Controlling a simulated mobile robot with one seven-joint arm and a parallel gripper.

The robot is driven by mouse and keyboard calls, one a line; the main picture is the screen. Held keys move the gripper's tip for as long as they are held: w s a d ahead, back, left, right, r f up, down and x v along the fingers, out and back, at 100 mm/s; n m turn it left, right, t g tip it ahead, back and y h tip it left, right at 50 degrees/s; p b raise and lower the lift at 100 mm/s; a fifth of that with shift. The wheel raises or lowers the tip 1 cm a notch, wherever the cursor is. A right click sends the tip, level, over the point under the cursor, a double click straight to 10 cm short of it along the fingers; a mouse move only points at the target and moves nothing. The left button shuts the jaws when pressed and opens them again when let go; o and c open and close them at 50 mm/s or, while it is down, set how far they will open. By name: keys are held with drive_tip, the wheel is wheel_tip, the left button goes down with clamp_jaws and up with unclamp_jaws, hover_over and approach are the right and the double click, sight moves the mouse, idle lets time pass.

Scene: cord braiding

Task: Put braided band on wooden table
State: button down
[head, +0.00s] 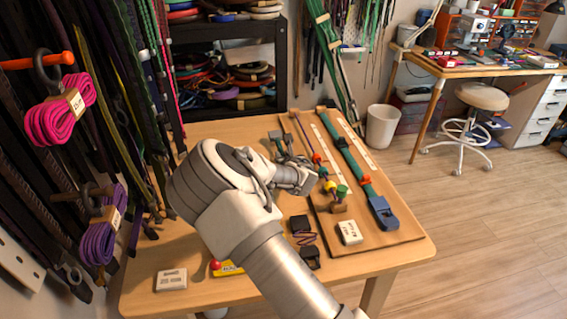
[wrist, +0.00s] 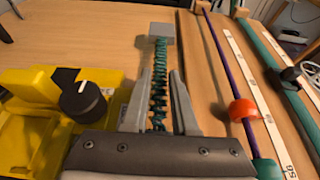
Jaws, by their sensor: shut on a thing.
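The braided band (wrist: 160,70) is dark green with a grey block at its far end. In the wrist view it runs lengthwise between the two fingers of my gripper (wrist: 161,78), which is shut on it. The band's near part is hidden by the gripper body. The wooden table (head: 190,243) lies under the band and also shows in the wrist view (wrist: 95,45). I cannot tell whether the band touches the table. In the head view my arm covers much of the table's middle, and the band is hard to make out.
A wooden board (head: 385,243) with cords, coloured beads and rulers lies right of my gripper. A yellow tool with a black knob (wrist: 83,100) is close on the left. A white labelled block (head: 171,279) sits at the front left. The table's left part is mostly clear.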

drive_tip(key=shift+f, duration=1.15)
drive_tip(key=shift+f+b, duration=0.2)
drive_tip(key=shift+b, duration=0.2)
drive_tip(key=c, duration=0.7)
unclamp_jaws()
drive_tip(key=shift+r, duration=0.15)
drive_tip(key=shift+r+p, duration=0.2)
drive_tip(key=shift+p, duration=0.15)
drive_tip(key=p+v, duration=0.1)
drive_tip(key=v, duration=1.1)
drive_tip(key=shift+f+p, duration=0.1)
drive_tip(key=shift+p, duration=0.3)
